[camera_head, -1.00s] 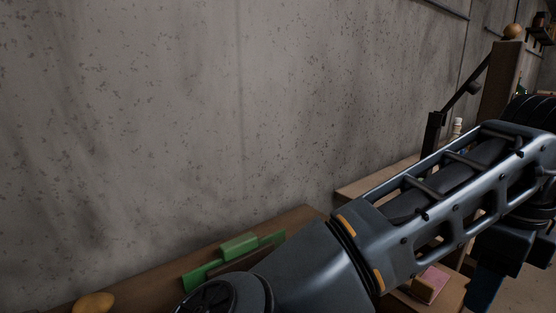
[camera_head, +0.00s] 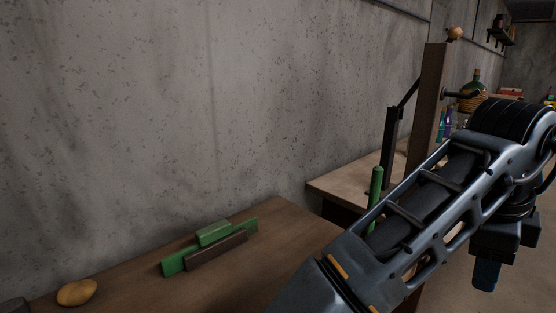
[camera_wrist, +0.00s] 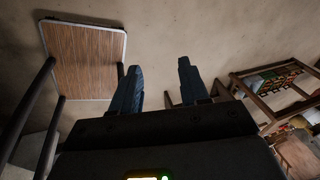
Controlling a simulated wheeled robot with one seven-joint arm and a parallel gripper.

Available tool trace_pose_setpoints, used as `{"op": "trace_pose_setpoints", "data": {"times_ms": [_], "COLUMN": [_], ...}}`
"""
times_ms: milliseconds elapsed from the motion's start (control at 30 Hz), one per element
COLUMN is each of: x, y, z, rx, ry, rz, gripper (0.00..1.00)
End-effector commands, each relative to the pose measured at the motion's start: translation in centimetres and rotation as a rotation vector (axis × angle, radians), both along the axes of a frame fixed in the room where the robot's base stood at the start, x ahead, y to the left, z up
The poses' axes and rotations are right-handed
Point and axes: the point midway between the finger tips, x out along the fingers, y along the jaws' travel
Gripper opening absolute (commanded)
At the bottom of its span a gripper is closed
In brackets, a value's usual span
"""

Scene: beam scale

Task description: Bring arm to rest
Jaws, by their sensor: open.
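My arm (camera_head: 440,200) reaches up from the bottom middle to the right side of the head view. My gripper (camera_wrist: 158,80) shows in the wrist view with its two blue fingers wide apart and nothing between them. In the head view a blue finger (camera_head: 487,274) hangs below the wrist at the right. Beyond the fingers, the wrist view shows bare floor. The gripper is apart from all objects that I can see.
A wooden table (camera_head: 130,285) at lower left bears a green and brown block piece (camera_head: 212,248) and a yellow lump (camera_head: 77,292). A second table (camera_head: 345,188) with a wooden post (camera_head: 428,105) stands behind my arm. A wood-topped stool or table (camera_wrist: 85,62) shows in the wrist view.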

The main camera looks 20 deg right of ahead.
Motion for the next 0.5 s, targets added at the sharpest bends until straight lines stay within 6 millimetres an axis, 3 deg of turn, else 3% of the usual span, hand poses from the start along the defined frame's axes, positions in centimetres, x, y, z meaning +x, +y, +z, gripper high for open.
{"op": "trace_pose_setpoints", "data": {"times_ms": [267, 500], "x": [-0.7, -0.1], "y": [-6.0, -10.9], "z": [1.5, 4.7], "rx": [-0.329, -0.738], "ry": [0.074, 0.212], "rz": [0.145, 0.393], "gripper": [0.45, 0.45]}}
